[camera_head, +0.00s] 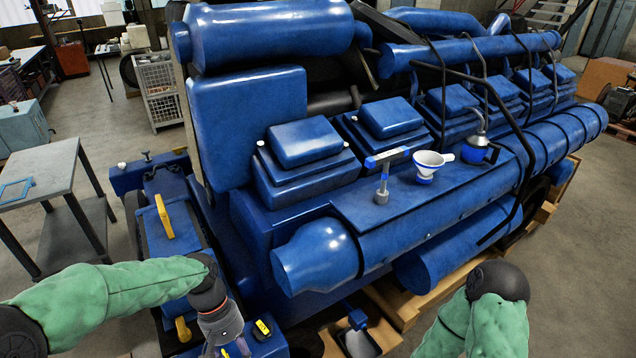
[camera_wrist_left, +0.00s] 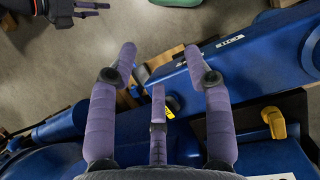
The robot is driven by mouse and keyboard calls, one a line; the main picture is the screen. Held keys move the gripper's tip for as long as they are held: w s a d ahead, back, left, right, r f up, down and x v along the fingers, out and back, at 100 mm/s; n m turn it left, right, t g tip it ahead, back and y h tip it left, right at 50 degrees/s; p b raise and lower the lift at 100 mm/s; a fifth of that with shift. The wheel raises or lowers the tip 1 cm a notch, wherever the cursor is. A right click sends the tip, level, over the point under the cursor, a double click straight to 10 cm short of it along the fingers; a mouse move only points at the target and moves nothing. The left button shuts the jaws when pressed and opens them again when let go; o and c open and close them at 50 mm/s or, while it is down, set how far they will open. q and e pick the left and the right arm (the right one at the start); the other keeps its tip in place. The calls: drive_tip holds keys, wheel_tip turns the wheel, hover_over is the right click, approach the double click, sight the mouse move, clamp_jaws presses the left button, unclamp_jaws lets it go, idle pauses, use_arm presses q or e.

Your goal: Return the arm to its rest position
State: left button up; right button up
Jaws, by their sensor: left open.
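My left arm comes in from the left in the head view, and its gripper (camera_head: 228,345) points down at the bottom edge, partly cut off. In the left wrist view the purple fingers of the left gripper (camera_wrist_left: 166,65) stand apart with nothing between them.
A large blue engine (camera_head: 250,100) fills the middle. A grey table (camera_head: 45,170) stands left. A yellow handle (camera_head: 163,216) is near my left arm.

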use_arm(q)
drive_tip(key=s+d+f+m+t+b, duration=0.1)
drive_tip(key=f+b, duration=0.4)
drive_tip(key=f, duration=0.9)
drive_tip(key=s+d+f+m+t+b, duration=0.1)
drive_tip(key=s+d+f+b, duration=0.2)
drive_tip(key=f, duration=1.1)
drive_tip(key=s+d+f+m+t+h+b, duration=0.1)
drive_tip(key=s+d+f+b, duration=0.2)
drive_tip(key=f, duration=1.2)
drive_tip(key=b, duration=0.3)
drive_tip(key=shift+d+t+b, duration=0.2)
drive_tip(key=shift+t+b, duration=0.1)
drive_tip(key=shift+b, duration=0.1)
